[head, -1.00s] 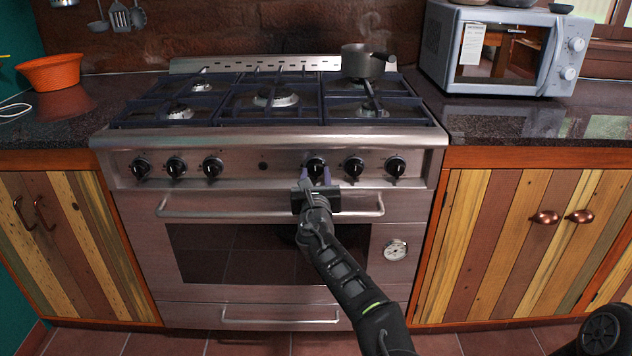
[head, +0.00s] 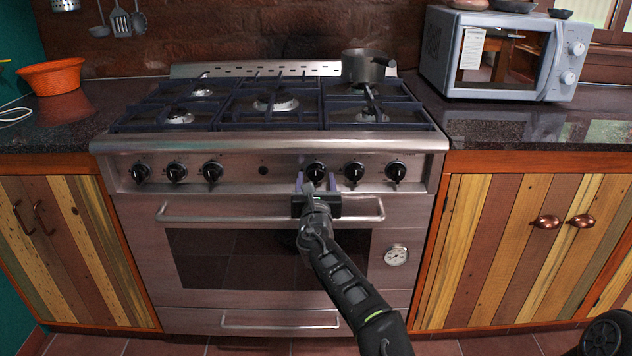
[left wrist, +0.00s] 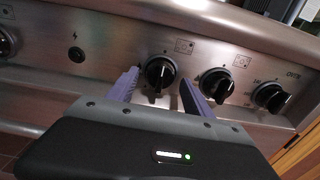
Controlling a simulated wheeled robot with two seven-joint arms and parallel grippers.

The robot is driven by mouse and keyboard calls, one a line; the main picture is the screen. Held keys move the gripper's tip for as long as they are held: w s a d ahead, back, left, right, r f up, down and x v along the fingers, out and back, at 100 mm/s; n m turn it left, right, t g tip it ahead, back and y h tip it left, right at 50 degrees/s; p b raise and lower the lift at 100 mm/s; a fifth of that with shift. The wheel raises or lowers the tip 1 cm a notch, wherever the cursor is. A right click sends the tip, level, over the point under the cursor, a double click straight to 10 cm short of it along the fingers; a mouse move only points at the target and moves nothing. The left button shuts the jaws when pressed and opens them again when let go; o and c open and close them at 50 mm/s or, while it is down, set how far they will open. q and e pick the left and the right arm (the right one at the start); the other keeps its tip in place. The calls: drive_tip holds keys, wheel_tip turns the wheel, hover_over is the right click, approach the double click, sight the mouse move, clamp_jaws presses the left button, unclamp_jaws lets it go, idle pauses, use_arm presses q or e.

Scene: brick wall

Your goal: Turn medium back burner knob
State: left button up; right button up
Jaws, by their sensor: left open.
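A row of black knobs runs along the steel front panel of the stove (head: 240,160). The leftmost knob of the right-hand group (head: 316,171) is in front of my left gripper (head: 316,181). In the left wrist view, this knob (left wrist: 160,72) shows between the two purple fingers of the left gripper (left wrist: 157,82). The fingers are spread, one to each side of it, with a gap on both sides. The gripper is open and empty. The small burner marking (left wrist: 185,46) above the knob is too blurred to read. My right gripper is not in view.
Two more knobs (head: 354,172) (head: 396,172) sit close to the right. A pot (head: 364,67) stands on the back right burner. A microwave (head: 500,55) is on the right counter, an orange bowl (head: 51,76) on the left.

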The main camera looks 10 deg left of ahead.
use_arm(q)
drive_tip(key=v, duration=0.7)
drive_tip(key=shift+s, duration=0.4)
